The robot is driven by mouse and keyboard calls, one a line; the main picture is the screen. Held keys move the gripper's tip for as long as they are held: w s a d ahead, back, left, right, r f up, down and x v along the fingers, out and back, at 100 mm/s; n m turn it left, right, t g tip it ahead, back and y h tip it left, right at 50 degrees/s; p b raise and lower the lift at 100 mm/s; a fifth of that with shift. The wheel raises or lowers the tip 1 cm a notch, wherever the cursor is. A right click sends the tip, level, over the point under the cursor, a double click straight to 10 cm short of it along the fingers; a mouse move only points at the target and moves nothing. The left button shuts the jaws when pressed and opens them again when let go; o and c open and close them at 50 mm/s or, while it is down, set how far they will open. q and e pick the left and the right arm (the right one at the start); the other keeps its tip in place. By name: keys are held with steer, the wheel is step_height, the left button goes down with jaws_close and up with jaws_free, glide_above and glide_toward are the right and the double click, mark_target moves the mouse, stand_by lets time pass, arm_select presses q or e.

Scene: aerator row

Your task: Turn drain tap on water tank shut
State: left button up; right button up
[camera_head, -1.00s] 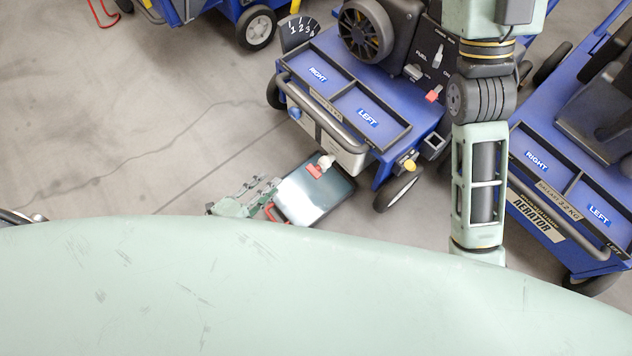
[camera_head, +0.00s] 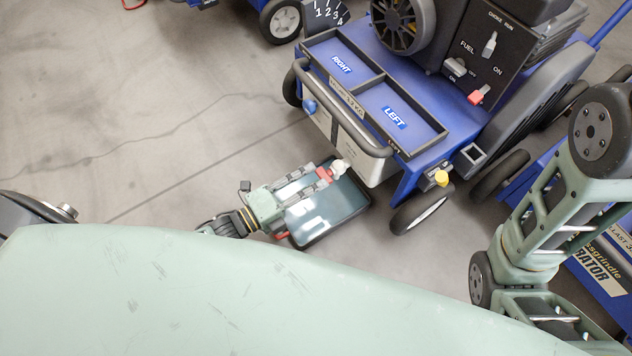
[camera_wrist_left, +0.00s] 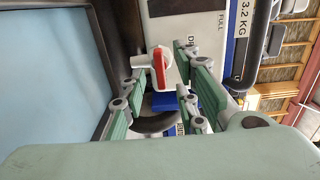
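The white water tank (camera_head: 377,170) is mounted low on the front of the blue aerator. Its drain tap has a white body (camera_head: 340,167) and a red handle (camera_head: 324,174). In the left wrist view the red handle (camera_wrist_left: 160,68) sticks out from the white spout, in line with the gap between my fingers. My left gripper (camera_head: 316,181) is close in front of the tap, its fingers spread. The wrist view also shows the left gripper (camera_wrist_left: 158,96) open with nothing held; I cannot tell whether a finger touches the handle. My right gripper is out of view.
A dark-rimmed tray (camera_head: 366,205) with a blue-grey surface lies under the tap and beside my left gripper. The aerator's wheel (camera_head: 421,211) and yellow knob (camera_head: 441,178) are to the right. Another aerator (camera_head: 608,262) stands at far right. The floor at left is clear.

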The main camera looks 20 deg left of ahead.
arm_select(q)
steer(key=shift+x, duration=0.8)
jaws_close()
